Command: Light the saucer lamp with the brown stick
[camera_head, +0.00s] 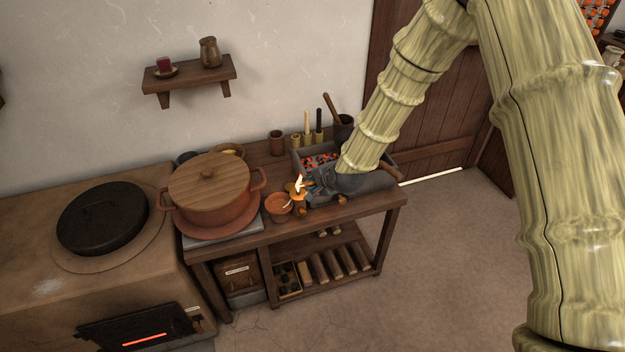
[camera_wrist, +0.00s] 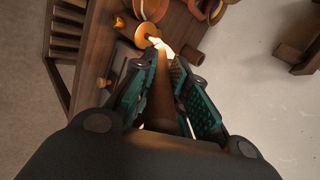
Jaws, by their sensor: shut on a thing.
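My gripper (camera_head: 312,186) is shut on a brown stick, low over the right part of the wooden table. In the wrist view the brown stick (camera_wrist: 161,100) runs forward between the green-padded fingers (camera_wrist: 165,95). A bright flame (camera_head: 299,184) shows at the stick's far end, and also in the wrist view (camera_wrist: 161,46). The saucer lamp seems to be the small orange clay dish (camera_head: 277,204), just left of and below the flame, with a pale wick-like strip at its right edge. I cannot tell whether the flame touches it. The gripper hides part of the table behind it.
A grey tray (camera_head: 378,181) with glowing coals (camera_head: 320,161) lies behind and beside my gripper. Holders with a white stick (camera_head: 306,123) and a black stick (camera_head: 319,121) stand at the back. A large lidded clay pot (camera_head: 210,185) stands left. Floor right of the table is clear.

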